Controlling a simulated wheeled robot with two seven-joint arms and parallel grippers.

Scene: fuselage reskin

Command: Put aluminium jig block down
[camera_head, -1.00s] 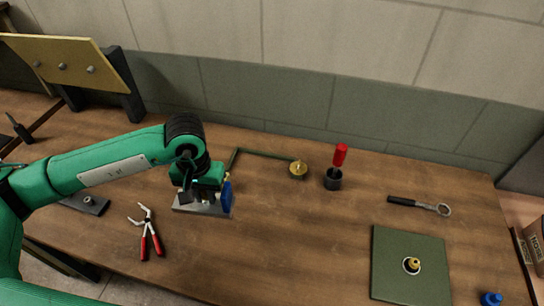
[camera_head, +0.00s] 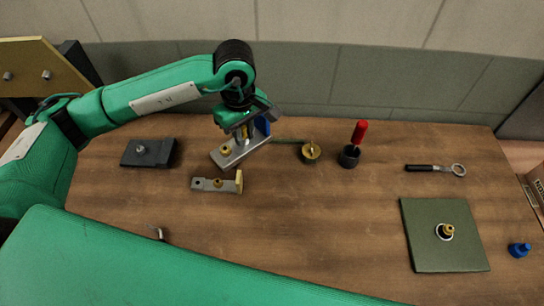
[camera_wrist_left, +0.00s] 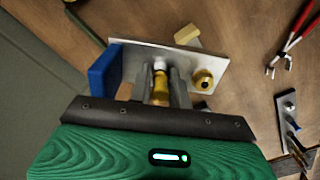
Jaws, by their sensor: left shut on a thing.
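My left gripper (camera_head: 243,131) is shut on a brass stud of the aluminium jig block (camera_head: 232,157), a flat silver plate with a second brass knob and a blue piece at one side. The block also shows in the left wrist view (camera_wrist_left: 218,64), with the fingers (camera_wrist_left: 165,88) around the stud and the blue piece (camera_wrist_left: 104,70) at the left. It appears tilted in the head view; whether it clears the table I cannot tell. A smaller silver bar (camera_head: 207,184) with a brass end lies just in front of it. My right gripper is not seen.
A dark block (camera_head: 160,153) lies left. A brass round piece (camera_head: 311,153), a red-handled tool (camera_head: 358,132) in a black cup (camera_head: 348,157), and a ratchet (camera_head: 432,168) lie right. A green mat (camera_head: 421,257) is at front right.

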